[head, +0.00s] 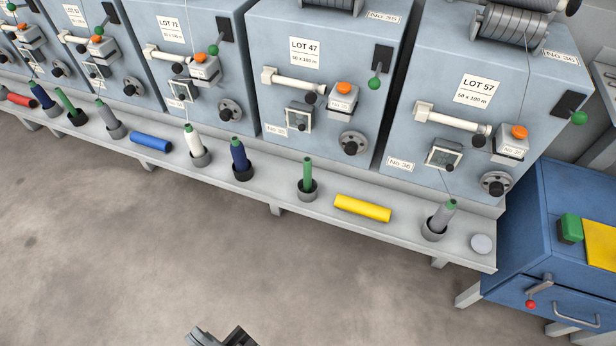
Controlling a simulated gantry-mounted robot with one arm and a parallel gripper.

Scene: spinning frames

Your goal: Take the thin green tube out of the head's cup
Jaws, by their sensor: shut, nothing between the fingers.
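A thin green tube (307,172) stands upright in a dark cup (307,193) on the grey shelf, in front of the LOT 47 head (340,50). Its lower end is hidden inside the cup. My gripper (226,338) shows only in part at the bottom edge of the head view. It is shut and empty, over the floor, well below and left of the cup in the picture.
The grey shelf (275,184) carries a yellow tube (362,208) lying right of the cup, a dark blue bobbin (239,156) in a cup to the left, and a grey bobbin (442,215) at far right. A blue cabinet (535,215) stands at right. The floor is clear.

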